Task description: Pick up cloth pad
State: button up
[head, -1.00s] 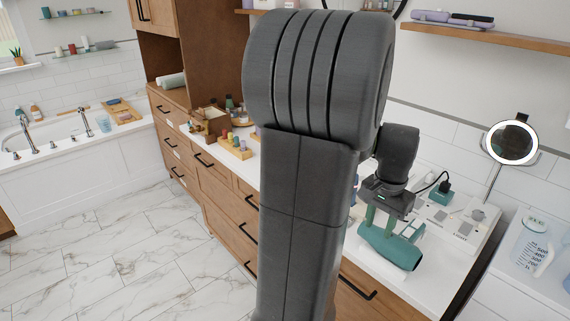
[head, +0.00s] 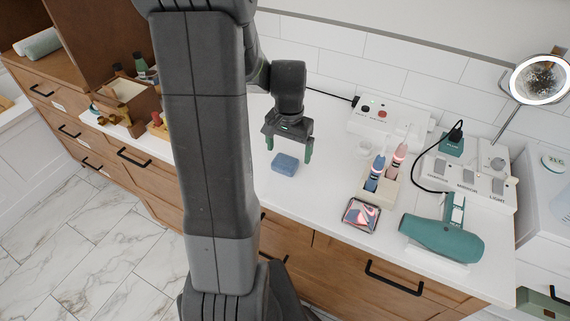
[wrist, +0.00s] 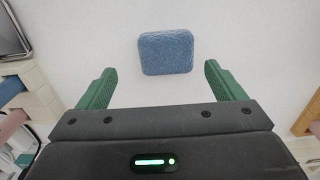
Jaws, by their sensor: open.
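The cloth pad (head: 285,164) is a small blue block with rounded corners, lying flat on the white counter. It also shows in the wrist view (wrist: 166,52), a little beyond my fingertips and between their lines. My gripper (head: 289,150) is open and empty, with green fingers pointing down above the counter by the pad. In the wrist view my gripper (wrist: 158,82) has its two green fingers wide apart, one to each side of the pad, not touching it.
Right of the pad are a small tray (head: 361,216), a holder (head: 378,184) with two pens, and a teal hair dryer (head: 442,240). A white switch box (head: 391,121) stands behind. A wooden caddy (head: 128,105) is at left. The counter around the pad is clear.

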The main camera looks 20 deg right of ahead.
aim_at(285, 160)
jog(key=shift+w+a+f, duration=0.15)
jog(key=shift+a+f, duration=0.05)
jog(key=shift+f, duration=1.1)
jog(key=shift+w+a+f, duration=0.1)
jog(key=shift+a+f, duration=0.1)
jog(key=shift+f, duration=1.1)
jog(key=c, duration=1.1)
jog(key=shift+o, duration=0.2)
jog(key=shift+r, duration=5.05)
jog(key=o, duration=0.4)
jog(key=shift+c, duration=1.5)
